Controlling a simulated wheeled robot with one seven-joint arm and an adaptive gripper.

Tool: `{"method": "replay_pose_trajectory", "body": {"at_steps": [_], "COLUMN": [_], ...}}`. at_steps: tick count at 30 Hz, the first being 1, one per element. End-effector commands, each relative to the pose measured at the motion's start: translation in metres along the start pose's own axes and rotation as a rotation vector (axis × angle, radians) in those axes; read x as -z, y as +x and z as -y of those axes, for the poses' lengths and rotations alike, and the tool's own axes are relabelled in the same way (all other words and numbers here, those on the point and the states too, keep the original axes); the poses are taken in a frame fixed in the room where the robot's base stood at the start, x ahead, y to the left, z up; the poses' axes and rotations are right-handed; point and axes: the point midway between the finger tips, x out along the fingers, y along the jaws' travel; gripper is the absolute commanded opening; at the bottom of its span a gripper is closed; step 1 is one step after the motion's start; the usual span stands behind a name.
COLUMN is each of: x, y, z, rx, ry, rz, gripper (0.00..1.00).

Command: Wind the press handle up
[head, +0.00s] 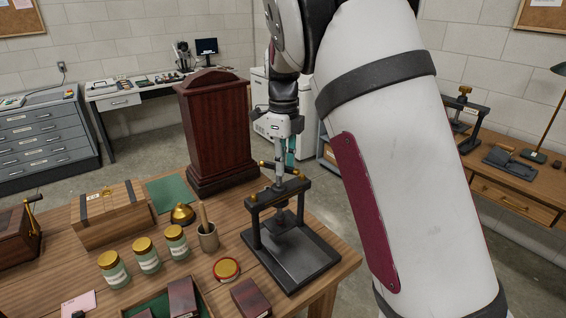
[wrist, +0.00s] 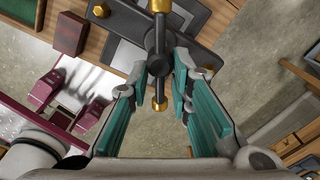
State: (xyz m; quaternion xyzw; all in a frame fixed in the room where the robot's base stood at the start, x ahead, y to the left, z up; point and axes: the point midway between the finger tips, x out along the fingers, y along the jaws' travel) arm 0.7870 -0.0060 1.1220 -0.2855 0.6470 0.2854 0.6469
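The black press (head: 290,240) stands at the table's right front corner, with a dark base plate, two posts and a crossbar. Its handle (head: 267,163) is a dark bar with brass knobs on top of the screw; in the wrist view the handle (wrist: 158,92) runs lengthwise, one brass knob near and one at the top edge. My gripper (head: 282,150) points down just above the screw. In the wrist view my gripper (wrist: 160,72) has its teal fingers apart, one on each side of the near handle arm, with gaps visible. Exact fingertip contact cannot be told.
A dark wooden clock-like case (head: 216,130) stands behind the press, left of my gripper. A cup with a pestle (head: 207,236), a brass bell (head: 182,214), several jars (head: 147,256) and a round red-rimmed tin (head: 227,269) stand left. Floor lies right of the table.

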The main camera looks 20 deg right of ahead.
Motion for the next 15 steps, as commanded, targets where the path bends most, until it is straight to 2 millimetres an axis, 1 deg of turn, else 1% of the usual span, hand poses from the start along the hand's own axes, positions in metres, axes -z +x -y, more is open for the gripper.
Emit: {"method": "replay_pose_trajectory", "body": {"at_steps": [8, 15], "x": [0.0, 0.0003], "y": [-0.0003, -0.0005], "z": [0.0002, 0.0017], "rx": [-0.001, 0.0], "ry": [-0.03, -0.153], "rz": [0.0, 0.0], "gripper": [0.0, 0.0]}}
